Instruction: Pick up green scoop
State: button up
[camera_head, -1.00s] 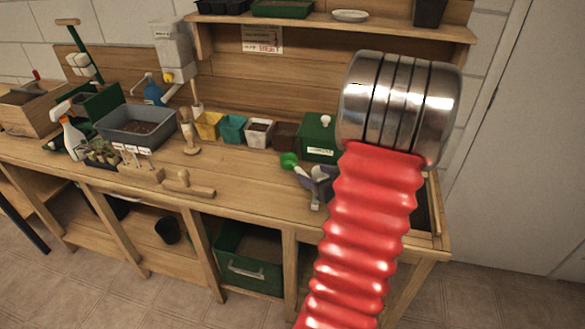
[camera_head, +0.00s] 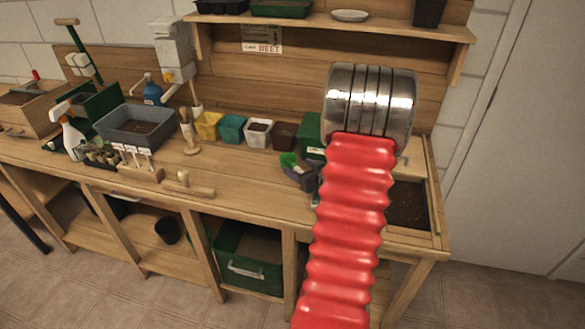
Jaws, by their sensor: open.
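The green scoop (camera_head: 287,159) is small in the head view. It lies on the bench top, right of centre, in front of the small pots. My gripper (camera_head: 296,169) is dark grey and open, right at the scoop. Its fingers overlap the scoop in the picture and cover part of it. I cannot tell whether they touch it or whether the scoop lies between them. My red ribbed arm and its metal joint hide the bench just to the right.
A green box (camera_head: 313,140) stands close behind, partly hidden by my arm. Several small pots, including a white one (camera_head: 258,133), stand in a row behind the scoop. A wooden tool (camera_head: 186,187) lies to the left. A soil-filled bay (camera_head: 407,205) is at the right.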

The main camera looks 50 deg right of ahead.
aim_at(293, 164)
jog(key=shift+x, duration=2.6)
jog(key=shift+r, duration=0.15)
jog(key=shift+c, duration=0.7)
jog(key=c, duration=0.8)
jog(key=shift+o, duration=0.2)
